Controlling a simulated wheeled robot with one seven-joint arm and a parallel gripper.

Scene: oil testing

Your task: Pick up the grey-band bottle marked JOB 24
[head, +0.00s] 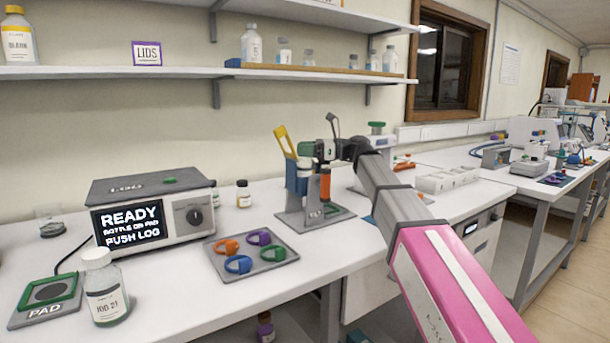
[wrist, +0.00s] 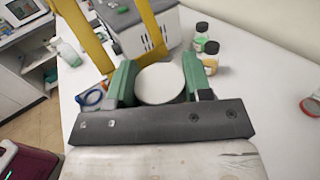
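The bottle (head: 106,290) stands upright at the front left of the bench, with a pale cap and a white label reading JOB 2-something; the last digit and the band are hard to read. In the wrist view a pale bottle (wrist: 70,55), probably the same one, stands far off at the left. My gripper (head: 281,131) is in the air over the bench, right of the bottle and well away from it.
A green-bordered pad (head: 43,315) lies left of the bottle. A READY display unit (head: 155,215) stands behind it. A grey tray (head: 262,268) with coloured rings lies to the right. Two small bottles (head: 243,194) stand near the wall. A metal stand (head: 310,220) is below my arm.

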